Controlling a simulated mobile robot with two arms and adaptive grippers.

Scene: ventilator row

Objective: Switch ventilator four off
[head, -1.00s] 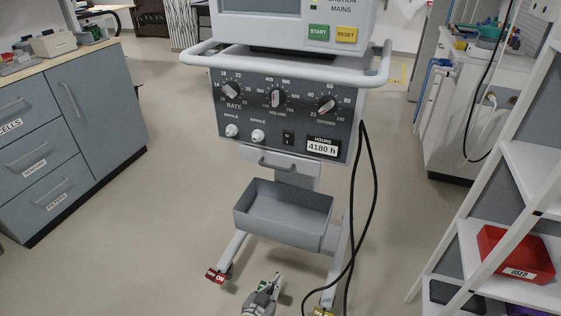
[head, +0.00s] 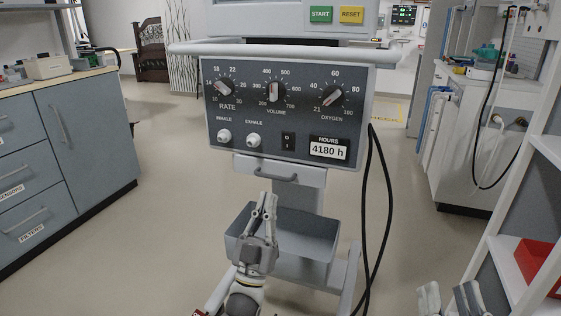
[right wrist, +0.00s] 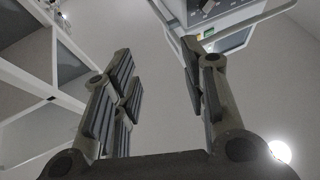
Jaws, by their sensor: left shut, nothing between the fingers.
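A ventilator (head: 222,143) stands in front of me with its dark control panel facing me; no number naming it shows. A small black rocker switch (head: 289,142), marked O and I, sits low on the panel between the exhale port (head: 253,140) and the hours display (head: 329,148). My left gripper (head: 265,203) is shut and empty, pointing up in front of the tray, below the panel and apart from the switch. My right gripper (head: 450,292) is open and empty at the lower right; its spread fingers also show in the right wrist view (right wrist: 160,85).
A grey tray (head: 310,238) sits under the panel, and a white rail (head: 290,50) runs above it. Black cables (head: 378,210) hang at the panel's right. A drawer cabinet (head: 85,140) is at left; a white shelf with a red bin (head: 535,258) is at right.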

